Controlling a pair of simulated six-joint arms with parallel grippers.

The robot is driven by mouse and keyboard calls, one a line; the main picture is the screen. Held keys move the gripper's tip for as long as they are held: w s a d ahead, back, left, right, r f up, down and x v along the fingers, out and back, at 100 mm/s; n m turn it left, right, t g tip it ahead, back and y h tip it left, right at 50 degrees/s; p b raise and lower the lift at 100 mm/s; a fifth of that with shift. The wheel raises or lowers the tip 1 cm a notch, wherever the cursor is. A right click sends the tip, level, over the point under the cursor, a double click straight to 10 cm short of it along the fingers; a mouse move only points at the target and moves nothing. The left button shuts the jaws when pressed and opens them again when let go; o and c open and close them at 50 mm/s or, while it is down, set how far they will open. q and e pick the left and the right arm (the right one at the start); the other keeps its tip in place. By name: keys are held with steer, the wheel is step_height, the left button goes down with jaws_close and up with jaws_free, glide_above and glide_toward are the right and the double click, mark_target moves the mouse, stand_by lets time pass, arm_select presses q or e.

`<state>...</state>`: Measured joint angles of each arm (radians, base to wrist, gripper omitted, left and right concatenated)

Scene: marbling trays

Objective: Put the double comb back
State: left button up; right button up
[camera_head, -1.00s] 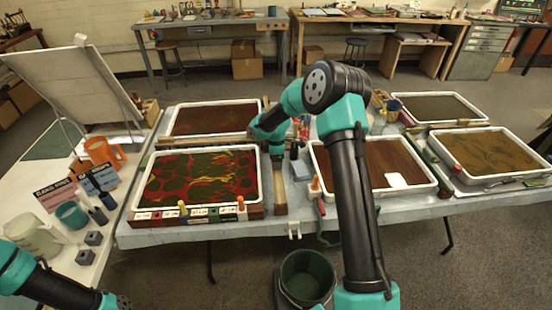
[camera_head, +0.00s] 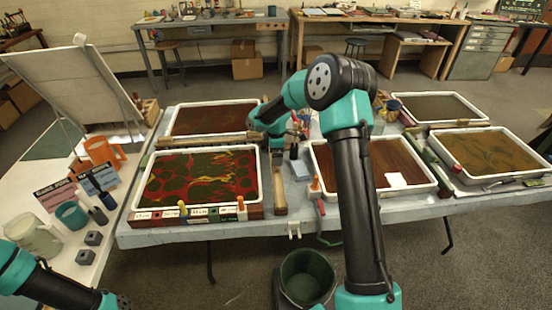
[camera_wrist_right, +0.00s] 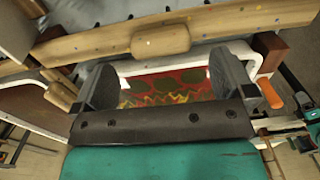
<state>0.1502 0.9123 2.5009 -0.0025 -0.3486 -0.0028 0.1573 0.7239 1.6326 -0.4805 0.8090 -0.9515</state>
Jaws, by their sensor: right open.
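A long pale wooden bar with a rounded wooden grip at its middle, which looks like the double comb (camera_wrist_right: 160,40), lies beyond my fingertips in the right wrist view. A second wooden grip (camera_wrist_right: 61,96) on another bar shows at the left there; I cannot tell for sure which is the double comb. My right gripper (camera_wrist_right: 165,85) is open, with nothing held between its fingers. Behind the gap show a white rim and red-green marbling. In the head view my right forearm reaches over the table's middle and hides the gripper's tips. My left gripper is out of view.
The red-green marbled tray (camera_head: 137,186) stands front left, the brown tray (camera_head: 315,165) right of centre. A wooden bar (camera_head: 279,192) lies in the gap between them. Labelled blocks (camera_head: 198,214) and an orange peg (camera_head: 240,203) line the front edge. A bucket (camera_head: 306,280) stands below.

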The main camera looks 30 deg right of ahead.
step_height(320, 180, up, 10)
stand_by(0.4)
